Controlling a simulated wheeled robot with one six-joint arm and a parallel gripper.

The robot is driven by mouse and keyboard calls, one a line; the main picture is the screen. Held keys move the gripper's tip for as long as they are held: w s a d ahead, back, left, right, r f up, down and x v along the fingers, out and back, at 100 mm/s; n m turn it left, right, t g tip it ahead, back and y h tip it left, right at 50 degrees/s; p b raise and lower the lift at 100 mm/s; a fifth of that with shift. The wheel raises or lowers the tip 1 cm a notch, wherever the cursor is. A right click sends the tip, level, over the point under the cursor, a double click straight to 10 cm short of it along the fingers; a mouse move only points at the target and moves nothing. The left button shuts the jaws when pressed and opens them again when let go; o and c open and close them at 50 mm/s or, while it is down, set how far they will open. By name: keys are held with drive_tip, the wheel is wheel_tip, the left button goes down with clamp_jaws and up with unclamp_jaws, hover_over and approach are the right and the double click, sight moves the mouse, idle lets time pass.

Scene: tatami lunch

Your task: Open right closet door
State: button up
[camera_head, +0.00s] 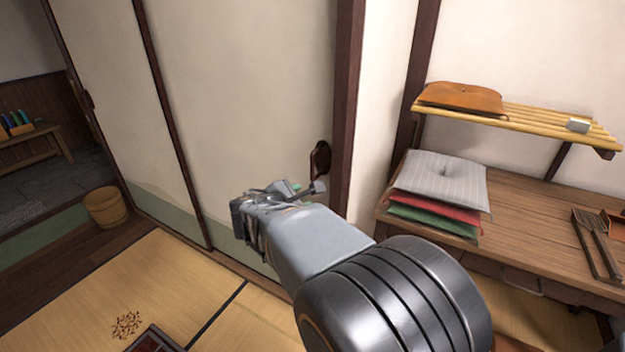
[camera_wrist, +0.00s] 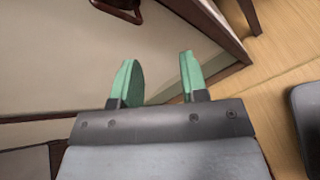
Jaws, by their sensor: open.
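The right closet door (camera_head: 250,90) is a cream sliding panel with a green lower band and dark frame, standing against the dark post at its right edge. Its dark oval handle (camera_head: 320,158) is near that edge. In the wrist view, a dark handle (camera_wrist: 118,8) is partly cut off at the top left, on the pale door surface (camera_wrist: 60,65). My gripper (camera_wrist: 158,78) is open, its two green fingers apart with nothing between them. It is in front of the door, with the handle beyond its fingertips. In the head view my own wrist mostly hides the fingers.
The left door panel (camera_head: 105,100) stands beside it. A wooden desk (camera_head: 535,215) with stacked cushions (camera_head: 440,185) is at the right, below a slatted shelf (camera_head: 550,122). A wooden bucket (camera_head: 106,207) stands at the left. Tatami (camera_head: 80,285) covers the floor in front.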

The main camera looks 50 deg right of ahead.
sight(311, 164)
drive_tip(key=w+d+n+t+h+b, duration=0.1)
drive_tip(key=w+d+n, duration=0.2)
drive_tip(key=d, duration=0.3)
drive_tip(key=w+d+f+n+t+h+b, duration=0.1)
drive_tip(key=w+d+n+b, duration=0.1)
drive_tip(key=d, duration=0.4)
drive_tip(key=w+d+n+t+h+b, duration=0.1)
drive_tip(key=w+d+n+t+b, duration=0.1)
drive_tip(key=w+d+n, duration=0.3)
drive_tip(key=shift+w+d+f+h, duration=0.2)
drive_tip(key=shift+w+d+h, duration=0.15)
drive_tip(key=shift+w, duration=0.4)
drive_tip(key=shift+c, duration=0.2)
clamp_jaws()
